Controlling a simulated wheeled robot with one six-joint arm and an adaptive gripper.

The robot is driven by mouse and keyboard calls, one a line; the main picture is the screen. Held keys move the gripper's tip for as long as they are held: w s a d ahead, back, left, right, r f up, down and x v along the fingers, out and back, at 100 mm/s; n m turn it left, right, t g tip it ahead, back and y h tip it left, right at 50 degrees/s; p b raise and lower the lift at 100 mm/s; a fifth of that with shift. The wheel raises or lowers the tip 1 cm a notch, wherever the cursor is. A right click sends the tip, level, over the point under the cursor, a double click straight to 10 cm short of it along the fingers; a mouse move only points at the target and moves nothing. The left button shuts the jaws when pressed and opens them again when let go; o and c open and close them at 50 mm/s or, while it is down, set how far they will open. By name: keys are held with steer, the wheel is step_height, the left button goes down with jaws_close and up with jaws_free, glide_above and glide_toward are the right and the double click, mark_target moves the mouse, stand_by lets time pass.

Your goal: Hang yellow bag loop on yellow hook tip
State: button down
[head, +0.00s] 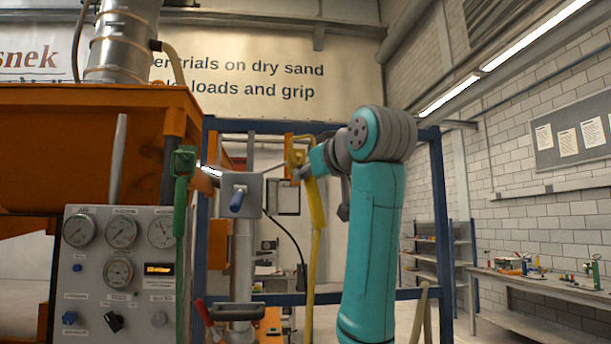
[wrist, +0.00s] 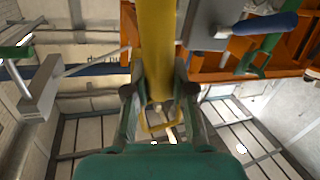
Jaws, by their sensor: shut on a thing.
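A long yellow bag (head: 317,225) hangs from my gripper (head: 304,173) in the head view. In the wrist view the yellow bag (wrist: 156,45) runs between the two fingers of my gripper (wrist: 158,92), which are shut on it. A thin yellow loop (wrist: 148,127) shows just beyond the fingers. The yellow hook (head: 297,156) seems to be the yellow part by the orange post, close beside my gripper. Its tip is small and partly hidden, and I cannot tell whether the loop touches it.
A blue frame (head: 442,220) surrounds this area. A gauge panel (head: 118,285) is at lower left.

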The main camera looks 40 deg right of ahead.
mark_target(299, 189)
steer(key=shift+w+d+f, duration=0.1)
steer(key=shift+w+d, duration=0.6)
steer(key=shift+w, duration=0.3)
steer(key=shift+w+d+f, duration=0.15)
steer(key=shift+w+d, duration=0.55)
steer(key=shift+w, duration=0.3)
steer(key=shift+w+d+f, duration=0.1)
steer(key=shift+w+d, duration=0.6)
steer(key=shift+w, duration=0.3)
steer(key=shift+w+d+f, duration=0.4)
steer(key=shift+w+f, duration=0.05)
steer(key=shift+w, duration=0.15)
steer(key=c, duration=0.9)
jaws_free()
steer(key=v, duration=1.2)
steer(key=shift+f, duration=0.1)
